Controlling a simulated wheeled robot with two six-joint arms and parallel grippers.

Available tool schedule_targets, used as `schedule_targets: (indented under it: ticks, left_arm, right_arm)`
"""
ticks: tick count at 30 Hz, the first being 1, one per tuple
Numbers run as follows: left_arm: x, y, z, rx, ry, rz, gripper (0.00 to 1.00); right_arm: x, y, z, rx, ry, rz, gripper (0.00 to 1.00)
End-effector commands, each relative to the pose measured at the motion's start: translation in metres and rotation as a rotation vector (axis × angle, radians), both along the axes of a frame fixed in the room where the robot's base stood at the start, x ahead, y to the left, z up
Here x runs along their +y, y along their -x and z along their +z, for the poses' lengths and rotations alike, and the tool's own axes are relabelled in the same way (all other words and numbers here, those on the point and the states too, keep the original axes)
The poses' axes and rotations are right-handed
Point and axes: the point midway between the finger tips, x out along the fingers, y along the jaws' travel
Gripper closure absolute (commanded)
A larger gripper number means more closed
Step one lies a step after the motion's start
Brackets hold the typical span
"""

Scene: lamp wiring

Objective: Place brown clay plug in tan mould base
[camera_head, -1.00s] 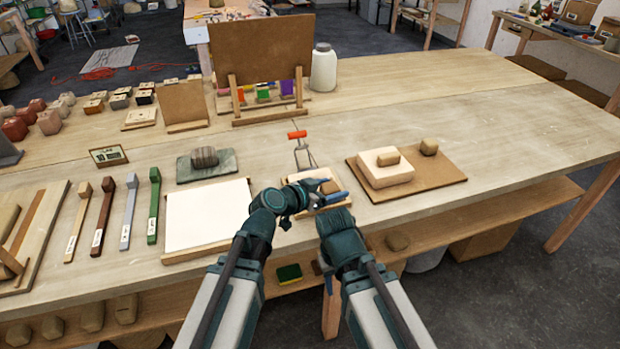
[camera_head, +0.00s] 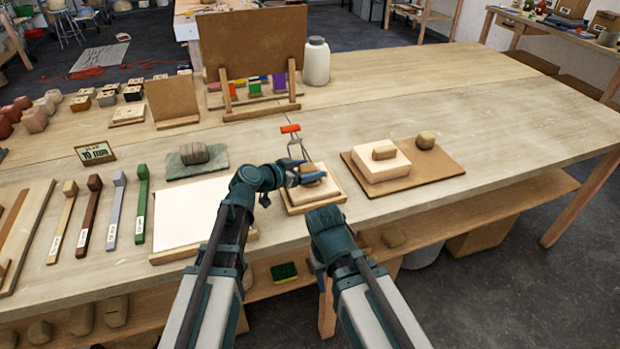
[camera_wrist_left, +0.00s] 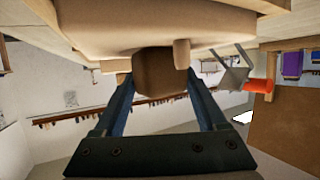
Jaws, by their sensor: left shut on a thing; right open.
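My left gripper (camera_head: 303,178) is shut on the brown clay plug (camera_head: 311,169), at the top of the tan mould base (camera_head: 321,189). In the left wrist view, which is upside down, the brown plug (camera_wrist_left: 158,76) sits between the two blue fingers of the left gripper (camera_wrist_left: 160,92). The pale mould base (camera_wrist_left: 130,22) fills the top of that view, against the plug's edge; I cannot tell whether they touch. A short tan peg (camera_wrist_left: 182,54) shows beside the plug. My right gripper (camera_head: 318,268) hangs low at the table's front edge, its fingers mostly hidden by its arm.
The mould base stands on a small wooden board (camera_head: 297,208). A wire tool with an orange handle (camera_head: 290,128) is just behind. A white slab (camera_head: 190,215) lies to the left. A brown board (camera_head: 448,170) with a pale block (camera_head: 380,163) is to the right. The far right tabletop is clear.

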Motion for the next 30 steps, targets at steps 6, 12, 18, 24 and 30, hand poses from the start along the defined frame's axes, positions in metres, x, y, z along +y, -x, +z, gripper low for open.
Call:
schedule_targets:
  ticks: [6, 12, 18, 24, 30]
  left_arm:
    - [0.007, 0.001, -0.018, -0.001, 0.002, -0.004, 1.0]
    - [0.006, 0.001, -0.017, 0.0, 0.001, -0.004, 1.0]
    - [0.006, 0.001, -0.023, -0.001, 0.001, -0.003, 1.0]
    - [0.006, 0.002, -0.025, 0.002, -0.004, -0.006, 0.01]
    - [0.007, 0.002, -0.025, 0.003, -0.004, -0.006, 0.0]
  right_arm:
    - [0.0, 0.0, -0.018, 0.0, 0.0, 0.0, 0.5]
    - [0.0, 0.0, -0.017, 0.0, 0.0, 0.0, 0.5]
    - [0.0, 0.0, -0.024, 0.0, 0.0, 0.0, 0.5]
    - [0.0, 0.0, -0.024, 0.0, 0.0, 0.0, 0.5]
    - [0.0, 0.0, -0.024, 0.0, 0.0, 0.0, 0.5]
